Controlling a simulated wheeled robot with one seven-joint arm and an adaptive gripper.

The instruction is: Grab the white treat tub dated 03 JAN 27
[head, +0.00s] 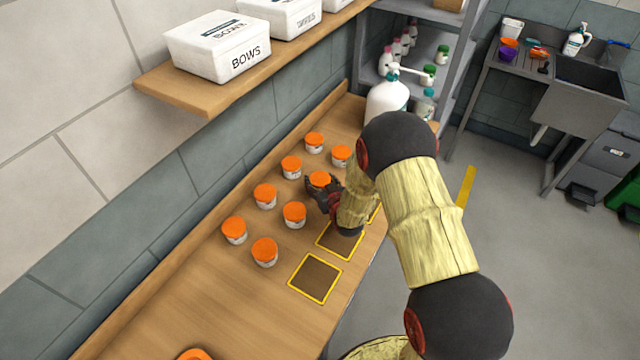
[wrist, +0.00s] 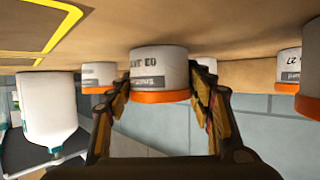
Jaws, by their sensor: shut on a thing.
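My gripper (head: 322,193) is shut on a white tub with an orange lid (head: 319,178) in the row on the wooden counter. In the wrist view, which is upside down, the held tub (wrist: 158,72) sits between both fingers (wrist: 160,95). Its label shows only in part; dark characters that may be "03" are there, but the full date cannot be read. The tub appears to be still at the counter surface. Several similar tubs stand around it, such as one at the front (head: 265,252) and one at the back (head: 314,143). Their dates are too small to read.
Yellow-outlined dark squares (head: 315,278) lie along the counter's right edge, partly behind my arm. A white pump bottle (head: 386,100) stands at the counter's far end. A shelf with a BOWS box (head: 217,47) hangs above on the left. The near counter is mostly clear.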

